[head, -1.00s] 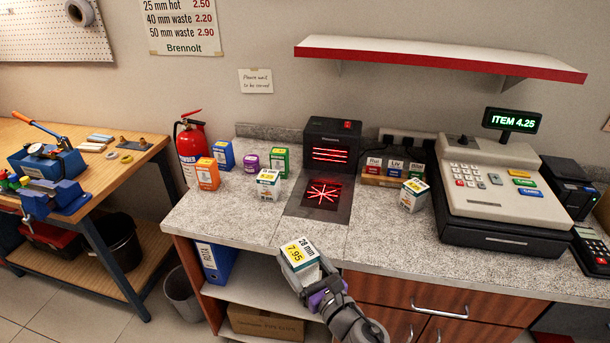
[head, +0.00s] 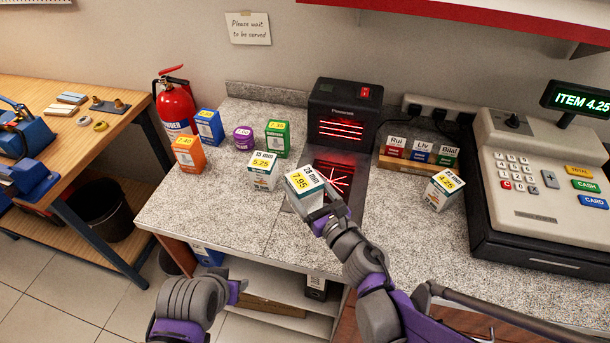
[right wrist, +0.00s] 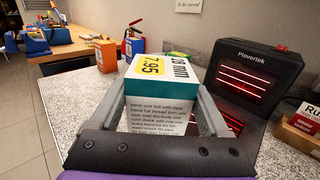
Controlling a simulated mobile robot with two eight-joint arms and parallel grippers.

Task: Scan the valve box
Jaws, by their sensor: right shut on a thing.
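My right gripper (head: 326,209) is shut on a white and teal box (head: 303,190) with a yellow 7.95 label marked 28 mm. It holds the box tilted at the near left edge of the scanner's lower window. In the right wrist view the box (right wrist: 157,92) sits between the fingers with small print facing the camera. The black scanner (head: 343,108) has red lines lit in its upright window and a red star pattern in its flat window (head: 336,176). The till display (head: 581,103) reads ITEM 4.25. My left gripper (head: 238,290) is low in front of the counter; its jaw opening is unclear.
Left of the scanner stand a 5.25 box (head: 262,172), a green box (head: 277,138), a purple tub (head: 243,138), an orange box (head: 189,155) and a blue box (head: 209,127). Right of it are a 4.25 box (head: 442,190), a name-card rack (head: 420,152) and the till (head: 530,180).

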